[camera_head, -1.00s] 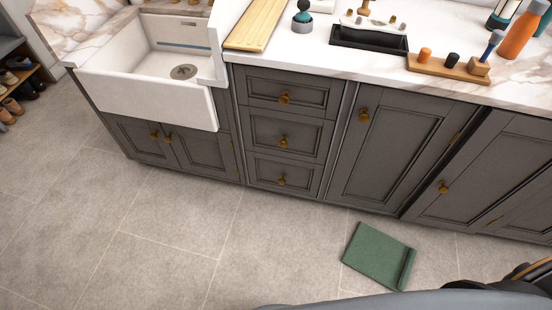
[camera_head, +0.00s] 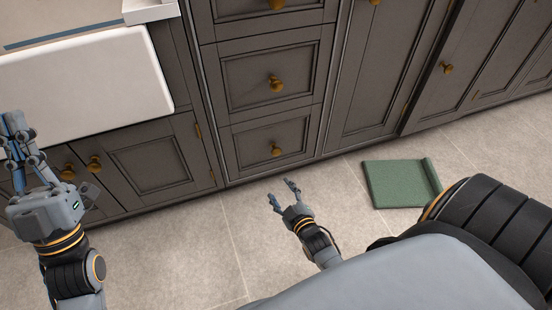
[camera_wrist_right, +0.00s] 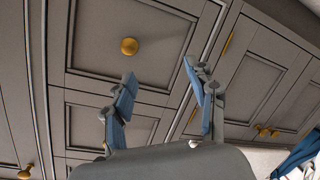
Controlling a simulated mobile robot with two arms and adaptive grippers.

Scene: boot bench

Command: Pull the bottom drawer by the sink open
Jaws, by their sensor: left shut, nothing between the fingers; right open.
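The bottom drawer (camera_head: 250,145) is the lowest of the grey drawer stack right of the sink doors. It looks shut, and its round brass knob (camera_head: 276,151) is bare. My right gripper (camera_head: 284,190) is open and empty, below and in front of this knob, apart from it. In the right wrist view its open fingers (camera_wrist_right: 165,98) point at the drawer fronts. A brass knob (camera_wrist_right: 129,46) shows beyond them; I cannot tell which drawer it belongs to. My left gripper (camera_head: 14,120) is shut and empty, in front of the sink cabinet at far left.
The white sink (camera_head: 90,85) juts out above two cabinet doors (camera_head: 155,160). The middle drawer (camera_head: 250,80) is shut above. A green mat-like object (camera_head: 395,184) lies on the floor at right. The tiled floor in front of the drawers is otherwise clear.

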